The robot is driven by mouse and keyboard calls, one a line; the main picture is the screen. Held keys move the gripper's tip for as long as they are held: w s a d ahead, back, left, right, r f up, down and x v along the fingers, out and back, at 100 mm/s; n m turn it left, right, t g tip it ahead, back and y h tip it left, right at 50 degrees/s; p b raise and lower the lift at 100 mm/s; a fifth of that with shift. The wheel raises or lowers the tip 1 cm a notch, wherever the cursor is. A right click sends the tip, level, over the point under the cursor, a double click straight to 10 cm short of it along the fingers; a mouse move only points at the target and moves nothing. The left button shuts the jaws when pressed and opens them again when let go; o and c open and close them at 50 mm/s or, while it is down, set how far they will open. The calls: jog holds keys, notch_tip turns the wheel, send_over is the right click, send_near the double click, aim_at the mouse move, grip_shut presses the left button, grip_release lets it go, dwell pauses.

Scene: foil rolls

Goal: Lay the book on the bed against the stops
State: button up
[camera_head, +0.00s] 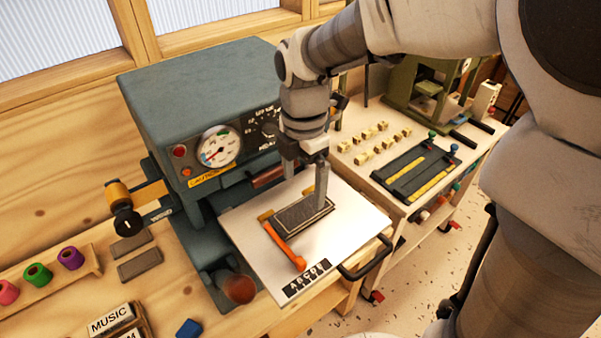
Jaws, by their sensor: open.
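The book (300,214), a dark grey cover with a pale edge, lies flat on the white bed (348,232) of the press. An orange bar stop (283,246) runs along its left side, very close to it. I cannot tell whether the book touches either stop. My gripper (307,180) is open, pointing down over the book. One finger reaches down in front of the book's far right part. The other finger's tip is hard to make out, so contact with the book is unclear.
The blue-grey press (200,85) with its gauge stands right behind the bed. A black handle (366,262) and a lettered strip (306,279) are at the bed's front. Foil rolls (38,274) sit at left. A side cart (385,185) with a black tray stands at right.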

notch_tip(320, 180, up, 5)
jog(key=s+d+r+m+t, duration=0.2)
jog(key=s+d+m, duration=0.3)
jog(key=m, duration=0.7)
jog(key=s+d+r+m+t, duration=0.2)
jog(key=s+d+m, duration=0.3)
jog(key=m, duration=0.7)
jog(key=shift+s+d+m+t, duration=0.35)
jog(key=shift+s+t, duration=0.45)
jog(key=shift+s, duration=0.4)
